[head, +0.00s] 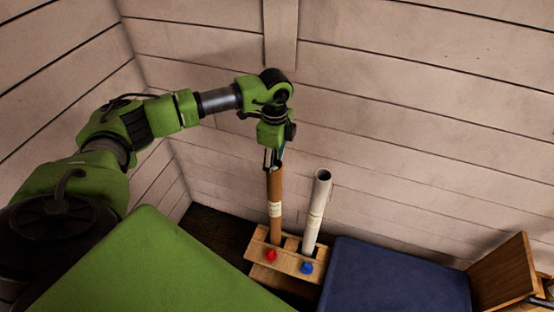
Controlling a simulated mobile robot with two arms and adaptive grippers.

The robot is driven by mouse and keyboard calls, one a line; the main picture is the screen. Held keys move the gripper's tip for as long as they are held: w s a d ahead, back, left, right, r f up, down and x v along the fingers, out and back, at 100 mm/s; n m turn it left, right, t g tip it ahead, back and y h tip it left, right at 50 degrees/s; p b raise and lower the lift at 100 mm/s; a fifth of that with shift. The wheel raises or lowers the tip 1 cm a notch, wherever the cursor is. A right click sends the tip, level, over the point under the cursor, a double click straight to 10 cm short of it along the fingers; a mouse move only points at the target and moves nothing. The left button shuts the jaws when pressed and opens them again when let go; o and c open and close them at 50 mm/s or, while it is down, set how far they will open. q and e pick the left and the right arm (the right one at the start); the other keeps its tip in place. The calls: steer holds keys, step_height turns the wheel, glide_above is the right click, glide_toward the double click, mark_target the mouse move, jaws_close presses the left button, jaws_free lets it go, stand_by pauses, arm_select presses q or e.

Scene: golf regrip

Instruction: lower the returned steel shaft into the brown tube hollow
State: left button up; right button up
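The brown tube (275,190) stands upright in a wooden rack at the left, with a pale label band around it. My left gripper (272,160) points down right at the tube's top end, and its fingers hide the opening. Thin dark and light pieces show between the gripper and the tube mouth. I cannot tell whether one of them is the steel shaft, nor whether the fingers are open or shut.
A white tube (316,210) with an open top stands just right of the brown one. The wooden rack (285,262) carries a red knob (271,256) and a blue knob (306,267). A green surface (160,270) lies left, a dark blue one (395,280) right. Plank walls stand close behind.

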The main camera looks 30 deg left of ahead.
arm_select(q)
step_height(320, 180, up, 12)
stand_by(0.5)
stand_by(0.6)
